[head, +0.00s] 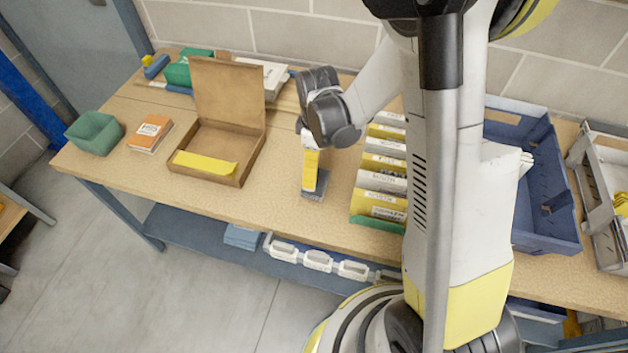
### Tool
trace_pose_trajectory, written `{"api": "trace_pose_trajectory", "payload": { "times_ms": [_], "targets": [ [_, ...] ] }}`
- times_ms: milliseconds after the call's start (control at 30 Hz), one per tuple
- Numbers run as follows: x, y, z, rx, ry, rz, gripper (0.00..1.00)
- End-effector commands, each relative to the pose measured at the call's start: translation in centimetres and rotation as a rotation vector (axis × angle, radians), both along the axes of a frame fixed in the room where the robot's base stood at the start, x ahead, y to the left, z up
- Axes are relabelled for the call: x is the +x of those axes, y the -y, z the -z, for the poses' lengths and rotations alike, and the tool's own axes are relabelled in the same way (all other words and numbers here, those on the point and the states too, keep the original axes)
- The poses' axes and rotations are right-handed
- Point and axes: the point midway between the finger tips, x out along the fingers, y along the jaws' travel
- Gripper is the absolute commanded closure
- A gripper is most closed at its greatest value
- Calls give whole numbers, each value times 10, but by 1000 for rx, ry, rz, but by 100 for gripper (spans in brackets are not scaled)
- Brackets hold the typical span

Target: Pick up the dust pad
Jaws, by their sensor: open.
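My gripper (311,178) points down over the middle of the workbench, below the dark wrist joint. It is open; its fingers are small and partly hidden in this view. A narrow yellow and grey shape shows at its tip, with a flat blue-grey piece (320,188) close to the bench top. I cannot tell for sure whether this piece is the dust pad, or whether the fingers touch it. No other thing is clearly readable as the dust pad.
An open cardboard box (243,166) with a yellow piece inside stands left of my gripper. A green bin (93,133) and an orange-white packet (150,133) lie farther left. A row of yellow and white labelled packs (379,196) stands close right. A blue crate (548,235) is beyond my arm.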

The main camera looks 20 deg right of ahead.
Motion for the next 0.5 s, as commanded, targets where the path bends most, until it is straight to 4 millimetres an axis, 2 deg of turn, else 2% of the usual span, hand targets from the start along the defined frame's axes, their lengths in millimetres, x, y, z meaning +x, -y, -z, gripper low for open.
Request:
{"api": "trace_pose_trajectory", "payload": {
  "times_ms": [33, 267, 500],
  "targets": [
    [0, 0, 10, 0, 0, 0, 0],
    [-1, -1, 24, 0, 1, 1, 0],
    [-3, -3, 62, 0, 1, 2, 0]
  ]
}}
